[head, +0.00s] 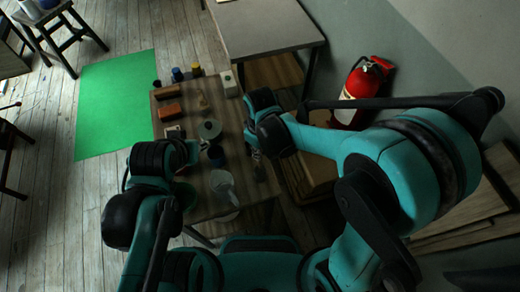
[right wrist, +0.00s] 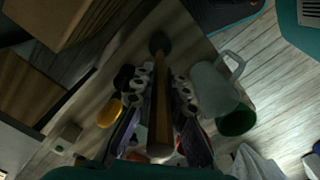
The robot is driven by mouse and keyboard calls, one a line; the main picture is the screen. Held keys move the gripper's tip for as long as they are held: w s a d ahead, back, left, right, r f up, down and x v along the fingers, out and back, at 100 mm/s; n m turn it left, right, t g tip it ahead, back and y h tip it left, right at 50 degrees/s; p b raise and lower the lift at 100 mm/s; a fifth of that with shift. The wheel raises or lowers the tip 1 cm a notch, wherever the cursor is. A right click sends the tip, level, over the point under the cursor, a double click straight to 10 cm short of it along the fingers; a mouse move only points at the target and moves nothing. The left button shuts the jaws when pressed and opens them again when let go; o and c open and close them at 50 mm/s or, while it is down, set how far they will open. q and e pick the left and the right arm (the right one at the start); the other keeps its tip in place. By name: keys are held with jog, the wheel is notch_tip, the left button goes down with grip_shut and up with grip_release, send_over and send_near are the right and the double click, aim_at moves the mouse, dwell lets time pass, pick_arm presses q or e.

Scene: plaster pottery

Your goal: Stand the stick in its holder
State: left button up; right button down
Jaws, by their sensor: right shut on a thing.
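The stick (right wrist: 160,105) is a long brown wooden rod with a dark rounded end, seen in the right wrist view. My right gripper (right wrist: 161,82) is shut on it, with one finger on each side. In the head view the right gripper (head: 256,158) hangs at the right edge of the wooden table; the stick is hard to make out there. My left gripper is mostly hidden by its own wrist at the table's left side. I cannot tell which vessel is the holder; a grey jug (right wrist: 213,88) and a green cup (right wrist: 237,121) are right of the stick.
The wooden table (head: 235,160) also bears brown blocks (head: 168,111), a grey-green round dish (head: 209,129), a dark cup (head: 216,153) and small jars at the far end. A grey-topped table (head: 265,30) and a red fire extinguisher (head: 358,85) stand beyond. A green mat (head: 110,105) covers floor at left.

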jog(key=shift+f+b, duration=2.9)
jog(key=shift+f, duration=0.6)
jog(key=c, duration=1.4)
grip_release()
jog(key=shift+c, duration=0.2)
notch_tip(320, 180, up, 12)
jog(key=shift+d, duration=0.1)
jog(key=s+d+f+m+t+b, duration=0.2)
jog(key=d+f+m+t+b, duration=0.1)
jog(key=d, duration=0.5)
jog(key=s+d+f+m+t+b, duration=0.3)
jog(key=d+m+t+b, duration=0.1)
jog(key=d+m, duration=0.3)
jog(key=d+b, duration=0.1)
jog(key=d, duration=0.1)
jog(key=shift+d, duration=0.3)
